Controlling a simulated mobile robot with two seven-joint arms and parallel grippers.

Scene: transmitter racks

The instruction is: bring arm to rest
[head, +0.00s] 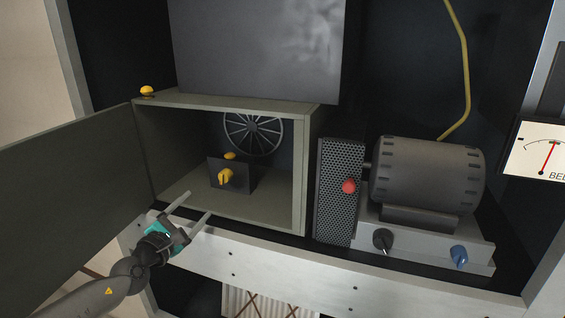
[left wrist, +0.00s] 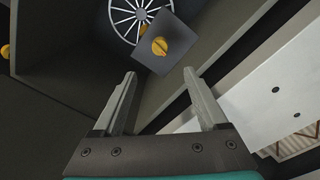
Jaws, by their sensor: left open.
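My left gripper (head: 190,207) is open and empty at the front lower edge of an open cabinet box (head: 220,105). In the left wrist view its two fingers (left wrist: 160,85) are apart, with nothing between them. They point towards a dark block (left wrist: 183,42) with a yellow knob (left wrist: 160,46). In the head view this yellow knob (head: 226,176) is inside the box, beyond the fingertips and apart from them. My right gripper is in neither view.
The box door (head: 65,190) stands open at the left, close to my left arm. A spoked wheel (head: 252,133) is at the back of the box. A perforated panel with a red knob (head: 348,186) and a motor (head: 425,172) stand right. A white rail (head: 280,265) runs along the front.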

